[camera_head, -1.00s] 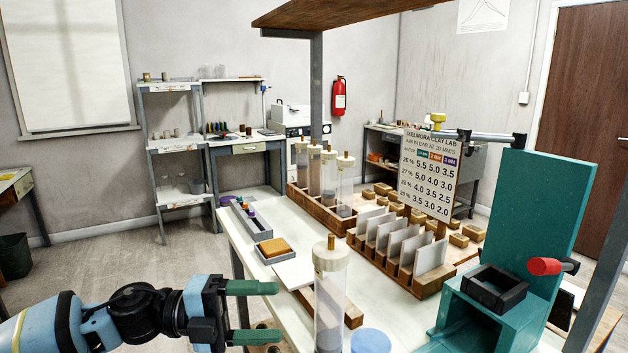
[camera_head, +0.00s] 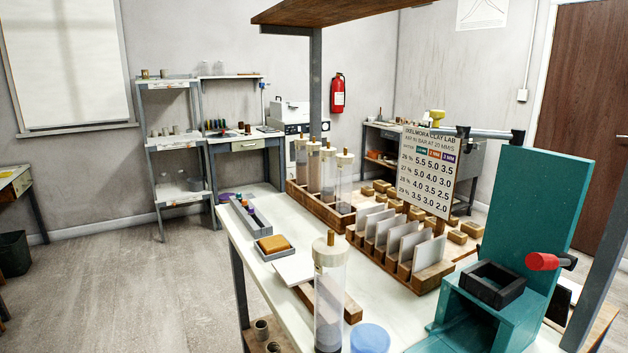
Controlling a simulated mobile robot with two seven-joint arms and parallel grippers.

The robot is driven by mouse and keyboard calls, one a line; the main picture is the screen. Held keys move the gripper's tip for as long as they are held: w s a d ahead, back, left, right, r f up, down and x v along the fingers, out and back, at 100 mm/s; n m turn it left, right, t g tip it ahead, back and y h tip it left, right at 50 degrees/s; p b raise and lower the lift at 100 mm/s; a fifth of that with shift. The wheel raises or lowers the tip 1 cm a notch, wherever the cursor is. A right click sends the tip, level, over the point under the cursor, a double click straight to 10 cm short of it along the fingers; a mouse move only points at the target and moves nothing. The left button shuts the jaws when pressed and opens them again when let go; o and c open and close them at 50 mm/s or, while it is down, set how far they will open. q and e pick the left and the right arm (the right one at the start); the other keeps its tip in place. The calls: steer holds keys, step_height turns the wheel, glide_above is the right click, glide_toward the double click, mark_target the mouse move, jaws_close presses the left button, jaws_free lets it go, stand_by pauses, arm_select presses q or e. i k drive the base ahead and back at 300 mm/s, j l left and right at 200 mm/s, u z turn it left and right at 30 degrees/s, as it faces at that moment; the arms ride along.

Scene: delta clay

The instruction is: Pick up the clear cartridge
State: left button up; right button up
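A clear cartridge (camera_head: 329,300) stands upright at the near edge of the white table (camera_head: 390,302). It has a cream cap with a brass tip and a grey fill at its bottom. Several similar capped cartridges (camera_head: 344,183) stand upright in a wooden rack at the back of the table, and I cannot tell their contents exactly. Neither of my grippers shows in the head view. Nothing is seen holding the near cartridge.
A blue round lid (camera_head: 369,338) sits just right of the near cartridge. A teal press (camera_head: 530,240) with a red-knobbed lever stands at the right. A wooden rack of white tiles (camera_head: 432,277), a sign (camera_head: 427,170) and a grey tray (camera_head: 251,220) are behind.

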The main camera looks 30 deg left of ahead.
mark_target(313, 158)
steer(key=j+z, duration=0.15)
steer(key=j, duration=0.4)
steer(key=j+z, duration=0.15)
steer(key=j, duration=0.35)
steer(key=j+z, duration=0.15)
steer(key=j, duration=0.35)
steer(key=k+j+z, duration=0.1)
steer(key=j, duration=0.45)
steer(key=k+j+z, duration=0.15)
steer(key=j, duration=0.35)
steer(key=j+z, duration=0.15)
steer(key=j, duration=0.35)
